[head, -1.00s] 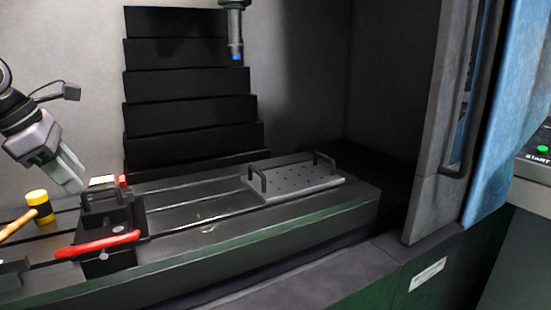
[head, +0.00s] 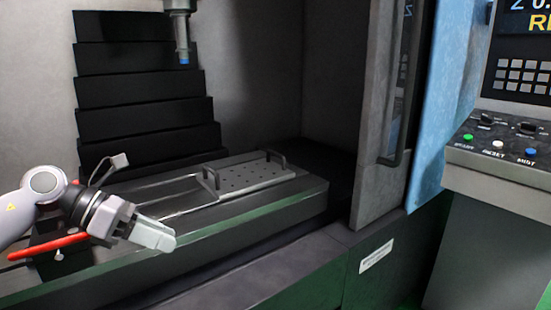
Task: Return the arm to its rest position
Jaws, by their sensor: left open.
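My left arm comes in from the left in the head view. Its gripper (head: 168,240) is open and empty, in front of the machine bed and apart from the perforated plate. The fingers overlap in this view, so the gap between them is hard to see. My right gripper is not in view.
The machine bed (head: 250,216) carries a perforated plate (head: 254,182) with two handles. A red bar (head: 48,246) lies behind my left arm. A tool spindle (head: 182,35) hangs above. The door edge (head: 385,130) and control panel (head: 505,150) stand at right.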

